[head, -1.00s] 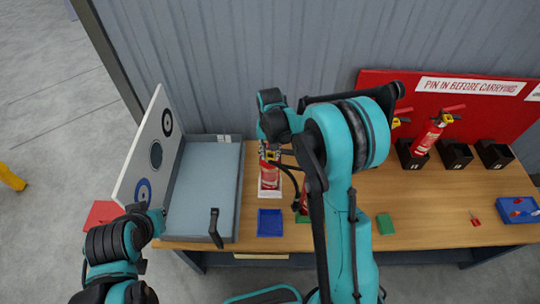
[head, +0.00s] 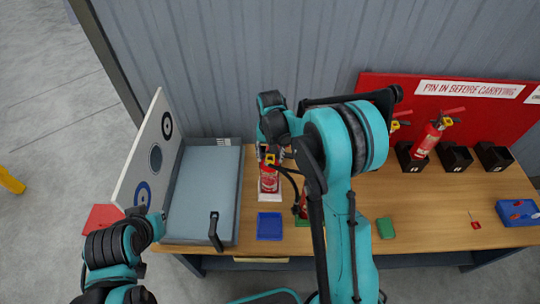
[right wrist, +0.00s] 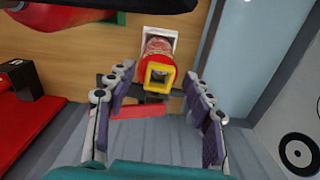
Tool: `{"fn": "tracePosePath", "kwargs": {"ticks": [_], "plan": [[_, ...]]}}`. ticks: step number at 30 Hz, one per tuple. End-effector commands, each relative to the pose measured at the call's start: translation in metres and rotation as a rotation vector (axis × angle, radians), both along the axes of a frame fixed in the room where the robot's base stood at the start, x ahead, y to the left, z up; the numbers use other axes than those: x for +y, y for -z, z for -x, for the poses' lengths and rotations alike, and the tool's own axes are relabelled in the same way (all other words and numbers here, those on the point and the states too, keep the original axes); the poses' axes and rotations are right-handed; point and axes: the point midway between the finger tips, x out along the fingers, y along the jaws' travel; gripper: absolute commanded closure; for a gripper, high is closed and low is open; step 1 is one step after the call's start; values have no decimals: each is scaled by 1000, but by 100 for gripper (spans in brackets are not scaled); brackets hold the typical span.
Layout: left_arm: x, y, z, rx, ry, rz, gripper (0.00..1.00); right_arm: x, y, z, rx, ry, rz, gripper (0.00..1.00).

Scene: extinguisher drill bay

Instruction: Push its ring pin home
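A red extinguisher (head: 268,181) stands on a white pad (head: 270,197) beside the grey tray. It also shows in the right wrist view (right wrist: 157,50), with a square yellow ring (right wrist: 160,76) at its top facing the camera and a red lever (right wrist: 140,110) nearer to me. My right gripper (right wrist: 160,105) is open, its fingers on either side of the ring and lever with gaps visible. In the head view my right gripper (head: 270,152) is behind the extinguisher's top, partly hidden by my arm. The ring's pin shaft is hidden. My left gripper cannot be made out; only its arm shows.
A grey-blue tray (head: 240,190) and white target board (head: 133,170) stand left. A blue tray (head: 269,226) and green pad (head: 386,228) lie in front. Another red extinguisher (head: 428,138) stands among black holders (head: 456,157) right.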

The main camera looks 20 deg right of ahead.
Motion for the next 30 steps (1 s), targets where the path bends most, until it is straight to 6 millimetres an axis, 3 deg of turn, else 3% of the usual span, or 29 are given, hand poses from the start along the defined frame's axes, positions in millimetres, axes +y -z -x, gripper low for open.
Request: {"fn": "tracePosePath", "kwargs": {"ticks": [8,21,30], "plan": [[0,0,0,0,0,0,100,0,-16,0,0,0,0,48],[0,0,0,0,0,0,100,0,-104,0,0,0,0,48],[0,0,0,0,0,0,100,0,-120,0,0,0,0,48]]}}
